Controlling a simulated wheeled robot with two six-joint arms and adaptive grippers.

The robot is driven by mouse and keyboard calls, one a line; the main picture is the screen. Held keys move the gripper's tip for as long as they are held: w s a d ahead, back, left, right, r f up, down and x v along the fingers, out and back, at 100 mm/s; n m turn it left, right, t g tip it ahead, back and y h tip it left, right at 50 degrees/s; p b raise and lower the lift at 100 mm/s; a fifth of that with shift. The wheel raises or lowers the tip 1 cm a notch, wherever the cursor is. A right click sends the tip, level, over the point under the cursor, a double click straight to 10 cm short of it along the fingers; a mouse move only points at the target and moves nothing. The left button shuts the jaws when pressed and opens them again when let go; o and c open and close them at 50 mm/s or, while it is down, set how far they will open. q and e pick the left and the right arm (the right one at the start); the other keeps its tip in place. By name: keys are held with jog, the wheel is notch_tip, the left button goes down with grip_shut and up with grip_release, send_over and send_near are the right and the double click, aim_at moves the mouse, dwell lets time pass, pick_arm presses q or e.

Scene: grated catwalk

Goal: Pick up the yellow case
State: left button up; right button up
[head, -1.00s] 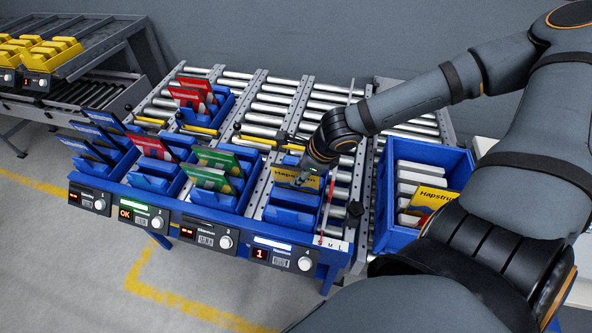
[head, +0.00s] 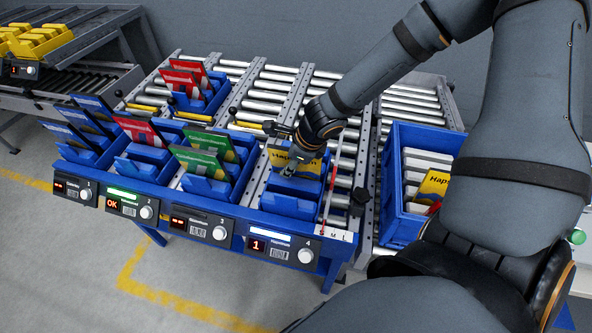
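A yellow case (head: 283,158) with dark lettering stands tilted in the blue bin (head: 290,207) at the fourth station of the rack, the one whose display reads 1. My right gripper (head: 291,166) reaches down over it from the upper right, and its tip overlaps the case's face. Whether its fingers are apart or closed on the case is too small to tell. A second yellow case (head: 433,186) with the same style of lettering leans in the large blue crate (head: 392,185) on the right, beside white boxes. My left gripper is out of view.
Neighbouring bins hold green cases (head: 200,161), red cases (head: 183,78) and blue cases (head: 75,135). A thin upright rod (head: 332,180) stands just right of the fourth bin. Yellow bins (head: 40,42) sit on a rack at far left. Floor in front is clear.

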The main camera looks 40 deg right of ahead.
jog(key=shift+f, duration=0.2)
dwell(0.5)
grip_shut()
